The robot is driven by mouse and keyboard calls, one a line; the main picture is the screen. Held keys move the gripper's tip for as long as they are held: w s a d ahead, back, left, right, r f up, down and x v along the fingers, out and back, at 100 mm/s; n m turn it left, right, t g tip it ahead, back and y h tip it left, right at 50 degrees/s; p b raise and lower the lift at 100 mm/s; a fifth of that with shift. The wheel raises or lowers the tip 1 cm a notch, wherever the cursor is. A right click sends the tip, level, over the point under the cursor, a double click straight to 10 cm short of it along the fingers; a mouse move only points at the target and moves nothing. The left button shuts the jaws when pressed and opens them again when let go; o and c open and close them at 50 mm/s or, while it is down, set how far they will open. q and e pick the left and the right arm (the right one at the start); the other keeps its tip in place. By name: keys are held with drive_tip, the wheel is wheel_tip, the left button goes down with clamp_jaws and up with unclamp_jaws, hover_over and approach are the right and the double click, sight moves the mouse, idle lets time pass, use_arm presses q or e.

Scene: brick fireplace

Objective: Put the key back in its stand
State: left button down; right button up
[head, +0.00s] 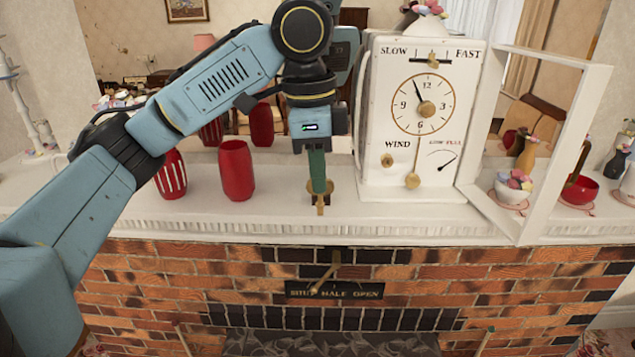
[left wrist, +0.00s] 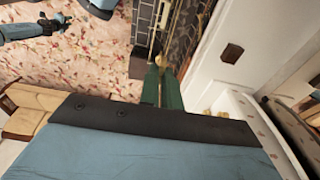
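My left gripper (head: 318,190) points straight down at the front of the white mantel, left of the white clock (head: 373,120). Its green fingers, also seen in the left wrist view (left wrist: 162,72), are close together with a narrow gap. A brass key (head: 320,200) is at their tips, with a wide top and a short stem hanging down near the mantel's front edge. A rounded brass bit of it (left wrist: 160,61) shows between the fingertips in the left wrist view. I cannot make out the stand as a separate thing.
Red vases (head: 237,172) stand left of my left gripper. A white open frame (head: 540,140), a white flower pot (head: 510,190) and a red bowl (head: 580,190) are right of the clock. A damper plate with a brass pointer (head: 335,290) is on the bricks below.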

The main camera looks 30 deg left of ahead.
use_arm(q)
drive_tip(key=w+a+f, duration=0.2)
drive_tip(key=w+a, duration=0.2)
drive_tip(key=w, duration=0.3)
drive_tip(key=w+a+f, duration=0.3)
drive_tip(key=w+a, duration=0.2)
drive_tip(key=w, duration=0.2)
drive_tip(key=shift+w+f, duration=0.2)
drive_tip(key=shift+f, duration=0.15)
idle(0.8)
drive_tip(key=shift+f, duration=1.5)
idle(1.4)
drive_tip(key=c, duration=1.1)
unclamp_jaws()
drive_tip(key=shift+o, duration=0.2)
drive_tip(key=shift+r, duration=0.15)
wheel_tip(320, 180, up, 7)
idle(0.5)
